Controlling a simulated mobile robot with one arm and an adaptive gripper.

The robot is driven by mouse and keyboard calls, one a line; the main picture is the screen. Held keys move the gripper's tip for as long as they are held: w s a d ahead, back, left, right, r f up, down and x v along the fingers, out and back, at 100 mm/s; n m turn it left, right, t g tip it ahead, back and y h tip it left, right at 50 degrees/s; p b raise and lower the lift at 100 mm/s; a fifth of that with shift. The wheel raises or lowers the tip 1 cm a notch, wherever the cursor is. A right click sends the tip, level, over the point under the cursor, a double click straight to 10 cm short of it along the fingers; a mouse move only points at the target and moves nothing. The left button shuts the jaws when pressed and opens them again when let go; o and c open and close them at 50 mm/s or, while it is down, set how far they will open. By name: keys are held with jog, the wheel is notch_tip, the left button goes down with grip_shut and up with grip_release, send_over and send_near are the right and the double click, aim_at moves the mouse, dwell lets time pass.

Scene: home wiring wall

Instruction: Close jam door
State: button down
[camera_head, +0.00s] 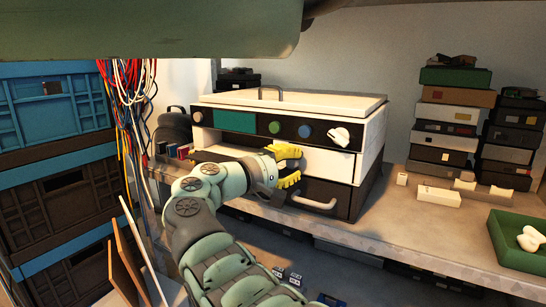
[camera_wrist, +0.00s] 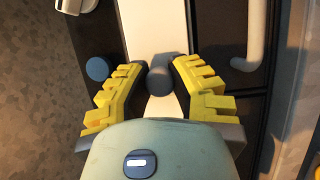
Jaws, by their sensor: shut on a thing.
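The jam door seems to be the white front panel (camera_head: 328,162) of the boxy machine (camera_head: 375,135), below its dark control strip; a dark gap shows above its left part. My gripper (camera_head: 288,166), with yellow fingers, is at this panel and covers its middle. In the wrist view, the white panel (camera_wrist: 157,25) runs up the middle. My yellow fingers (camera_wrist: 159,80) are on both sides of a dark round knob (camera_wrist: 160,77) on it and are shut on it. I cannot tell exactly how far the door stands open.
Below is a dark drawer with a grey handle (camera_head: 313,203). Green, blue and white knobs (camera_head: 340,136) sit on the strip above. Stacked boxes (camera_head: 449,127) and a green tray (camera_head: 520,262) are at right. Cables (camera_head: 128,85) hang at left.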

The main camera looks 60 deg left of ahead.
jog(key=shift+a, duration=0.1)
jog(key=c, duration=0.8)
grip_release()
jog(key=shift+o, duration=0.2)
jog(key=shift+s, duration=0.1)
jog(key=s, duration=1.2)
jog(key=shift+d, duration=0.3)
